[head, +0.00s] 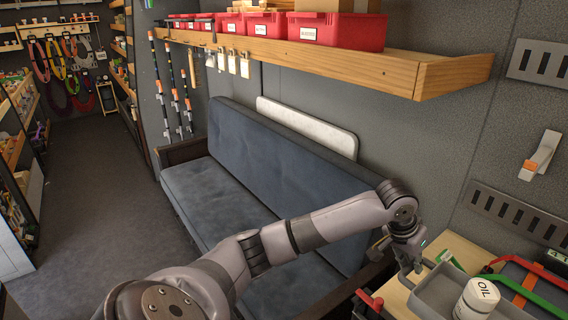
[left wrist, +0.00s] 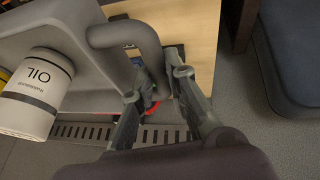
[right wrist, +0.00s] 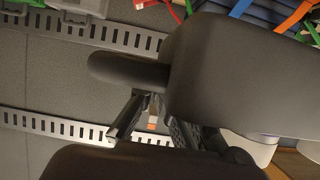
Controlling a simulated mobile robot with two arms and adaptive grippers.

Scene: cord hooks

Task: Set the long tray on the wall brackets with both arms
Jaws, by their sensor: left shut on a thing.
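The long grey tray (head: 437,289) is at the lower right of the head view, low over the wooden worktop, its far part cut off. My left gripper (head: 408,272) is shut on the tray's end handle; the grey handle (left wrist: 128,33) also shows in the left wrist view. A white OIL container (head: 476,300) stands in the tray. A pale wall bracket (head: 541,155) with an orange part is on the wall above. My right gripper (right wrist: 155,112) shows only in its wrist view, its fingers apart close to a grey handle (right wrist: 125,70); its grip is unclear.
Slotted metal strips (head: 519,215) run along the wall. Red and green tools (head: 515,262) lie beside the tray. A wooden shelf (head: 400,70) with red bins juts out above. A blue sofa (head: 290,150) stands left of the worktop (head: 460,250). The aisle floor at left is clear.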

